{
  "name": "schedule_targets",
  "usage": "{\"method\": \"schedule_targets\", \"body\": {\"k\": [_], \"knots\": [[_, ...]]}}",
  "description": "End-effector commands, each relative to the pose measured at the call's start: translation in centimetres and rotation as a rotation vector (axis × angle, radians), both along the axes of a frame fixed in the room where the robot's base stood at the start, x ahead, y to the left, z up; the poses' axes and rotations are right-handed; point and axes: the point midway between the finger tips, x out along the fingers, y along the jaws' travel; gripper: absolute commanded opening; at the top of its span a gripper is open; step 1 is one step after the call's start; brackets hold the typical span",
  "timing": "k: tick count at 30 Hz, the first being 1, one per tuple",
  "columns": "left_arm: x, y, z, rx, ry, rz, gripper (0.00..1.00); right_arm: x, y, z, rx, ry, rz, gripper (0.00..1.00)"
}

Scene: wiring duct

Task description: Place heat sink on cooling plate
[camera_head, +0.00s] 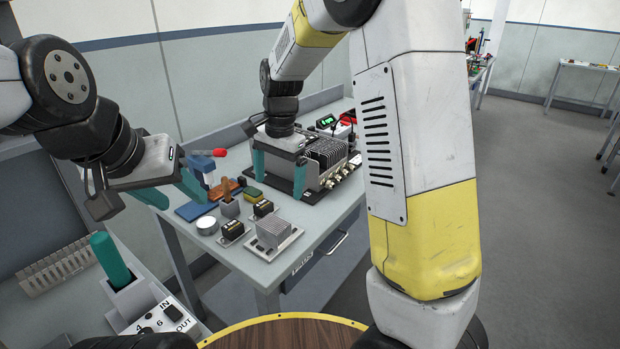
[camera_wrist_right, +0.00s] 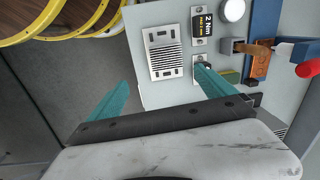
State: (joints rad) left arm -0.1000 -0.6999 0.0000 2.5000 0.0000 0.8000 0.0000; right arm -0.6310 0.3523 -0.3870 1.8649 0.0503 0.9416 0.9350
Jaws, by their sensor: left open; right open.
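A silver finned heat sink (camera_head: 273,231) sits on a light metal plate (camera_head: 291,240) near the table's front corner. The right wrist view shows the fins (camera_wrist_right: 166,51) at the middle of the plate, with slots at both plate ends. I cannot tell whether this plate is the cooling plate. My right gripper (camera_head: 279,172) is open and empty, above the table beyond the heat sink in the head view. My left gripper (camera_head: 172,192) is open and empty at the table's left side.
A larger finned unit (camera_head: 328,152) stands behind. A round wooden table (camera_head: 285,335) is in front.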

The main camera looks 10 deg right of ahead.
Motion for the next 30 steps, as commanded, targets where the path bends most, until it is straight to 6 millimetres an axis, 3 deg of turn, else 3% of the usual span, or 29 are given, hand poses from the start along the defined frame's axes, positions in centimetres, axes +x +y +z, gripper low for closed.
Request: {"method": "schedule_targets", "body": {"k": [1, 6, 12, 18, 21, 30], "knots": [[0.0, 0.0, 0.0, 0.0, 0.0, 0.0, 0.5, -1.0, -1.4, 1.8, 0.038, -0.029, 0.031, 0.94], [0.0, 0.0, 0.0, 0.0, 0.0, 0.0, 0.5, -5.7, -5.3, 6.6, 0.119, -0.16, 0.209, 0.94], [0.0, 0.0, 0.0, 0.0, 0.0, 0.0, 0.5, -12.1, -9.0, 10.4, 0.109, -0.357, 0.427, 0.94], [0.0, 0.0, 0.0, 0.0, 0.0, 0.0, 0.5, -17.7, -11.2, 11.5, -0.002, -0.518, 0.609, 0.94], [0.0, 0.0, 0.0, 0.0, 0.0, 0.0, 0.5, -19.3, -11.7, 11.5, -0.055, -0.562, 0.667, 0.94], [0.0, 0.0, 0.0, 0.0, 0.0, 0.0, 0.5, -20.5, -12.1, 11.3, -0.1, -0.589, 0.714, 0.94]]}}
